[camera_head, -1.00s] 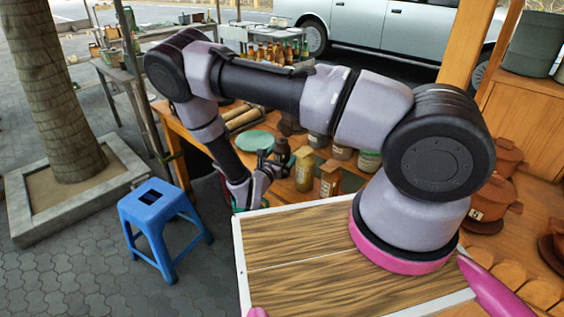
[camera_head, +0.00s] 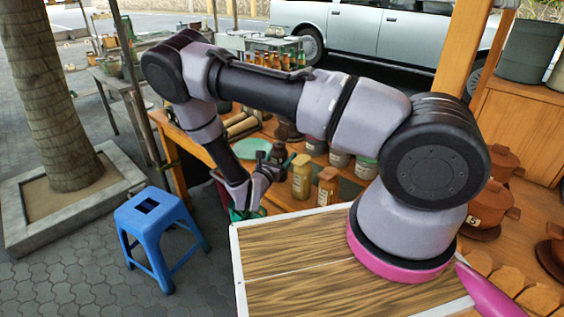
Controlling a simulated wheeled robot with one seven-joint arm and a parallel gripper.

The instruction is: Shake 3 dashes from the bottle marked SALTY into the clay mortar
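My gripper (camera_head: 275,167) is at the left end of the wooden counter, beside a dark brown bottle (camera_head: 279,151). It is small and partly hidden by its own wrist, so I cannot tell whether it is open or whether it touches that bottle. A yellowish bottle (camera_head: 302,177) and a brown-orange bottle (camera_head: 328,188) stand upright just right of it. No word SALTY is readable on any bottle. A brown clay vessel (camera_head: 290,133) shows partly behind my arm; I cannot tell whether it is the mortar.
Several lidded jars (camera_head: 340,158) stand behind the bottles. A teal plate (camera_head: 252,148) lies left of them. Lidded clay pots (camera_head: 484,207) sit at the right. A blue stool (camera_head: 155,220) stands on the paving. A wooden post (camera_head: 465,50) rises behind my arm.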

